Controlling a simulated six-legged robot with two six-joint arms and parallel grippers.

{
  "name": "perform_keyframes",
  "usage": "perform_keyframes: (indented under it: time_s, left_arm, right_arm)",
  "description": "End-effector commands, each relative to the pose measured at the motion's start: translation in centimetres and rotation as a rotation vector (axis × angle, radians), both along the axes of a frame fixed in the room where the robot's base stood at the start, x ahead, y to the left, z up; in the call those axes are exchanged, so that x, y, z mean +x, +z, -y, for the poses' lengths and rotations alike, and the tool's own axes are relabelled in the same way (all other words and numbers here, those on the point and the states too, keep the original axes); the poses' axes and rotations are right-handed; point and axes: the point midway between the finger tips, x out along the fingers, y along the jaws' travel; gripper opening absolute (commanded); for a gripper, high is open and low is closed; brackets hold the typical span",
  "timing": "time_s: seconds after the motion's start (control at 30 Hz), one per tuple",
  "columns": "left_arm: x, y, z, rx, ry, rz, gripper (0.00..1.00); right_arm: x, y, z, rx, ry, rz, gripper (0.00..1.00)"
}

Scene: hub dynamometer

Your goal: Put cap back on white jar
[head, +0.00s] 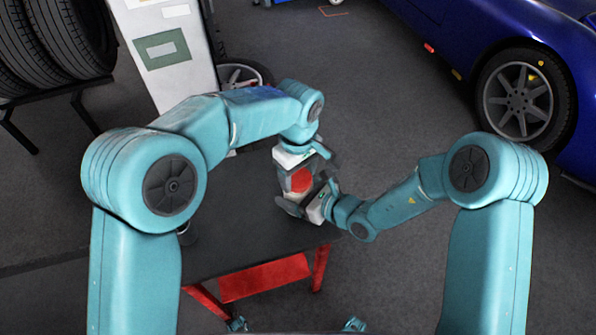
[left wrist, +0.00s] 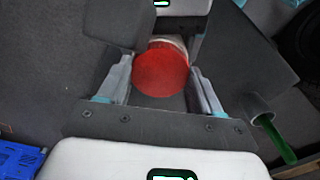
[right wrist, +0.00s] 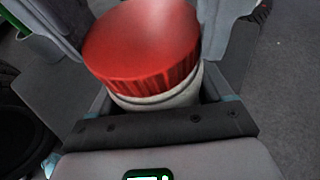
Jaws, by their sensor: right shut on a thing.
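The white jar (right wrist: 165,98) stands between my two grippers, with its pale wall showing below the red cap (right wrist: 145,45). The cap sits on top of the jar's mouth; whether it is threaded tight I cannot tell. My right gripper (head: 300,205) is shut on the jar from the side, below the cap. My left gripper (head: 300,172) is above, its fingers apart on either side of the cap. In the left wrist view, the cap (left wrist: 160,72) lies between the fingers, with small gaps seeming to remain. Most of the jar is hidden by grippers.
The dark-topped table (head: 225,255) has red legs and bare room at left. A green-handled item (left wrist: 280,145) and a blue crate (left wrist: 18,160) show in the left wrist view. A blue car (head: 480,40) stands beyond.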

Motion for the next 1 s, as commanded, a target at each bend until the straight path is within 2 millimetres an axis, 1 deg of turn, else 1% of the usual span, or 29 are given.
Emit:
perform_keyframes:
  time_s: [0.1,0.17,0.4,0.5,0.8,0.83,0.87,0.9,1.0]
  left_arm:
    - [0.01,0.02,0.01,-0.001,-0.012,0.001,0.28]
    - [0.01,0.02,0.01,-0.001,-0.063,0.001,0.28]
    - [0.01,0.00,0.01,0.000,-0.461,0.000,0.28]
    - [0.01,0.00,0.01,0.000,-0.548,0.000,0.28]
    - [0.00,0.00,0.00,0.000,-0.566,0.000,0.28]
    - [0.00,0.00,0.00,0.000,-0.566,0.000,0.74]
    - [0.00,0.00,0.00,0.000,-0.566,0.000,0.84]
    - [0.00,0.00,0.00,0.000,-0.565,0.000,0.90]
    - [0.00,0.00,0.00,0.000,-0.565,0.000,0.90]
  right_arm:
    - [0.03,0.04,0.00,0.001,0.000,0.001,0.00]
    - [0.03,0.04,0.00,0.001,0.000,0.001,0.00]
    - [0.03,0.04,0.00,0.000,0.000,0.001,0.00]
    - [0.03,0.04,0.00,0.001,0.000,0.001,0.00]
    - [0.01,0.03,0.00,0.001,0.000,0.001,0.00]
    - [0.01,0.03,0.00,0.001,0.000,0.001,0.00]
    - [0.01,0.03,0.00,0.001,0.000,0.001,0.00]
    - [0.01,0.03,0.00,0.001,0.000,0.001,0.00]
    - [0.01,0.03,0.00,0.001,0.000,0.001,0.00]
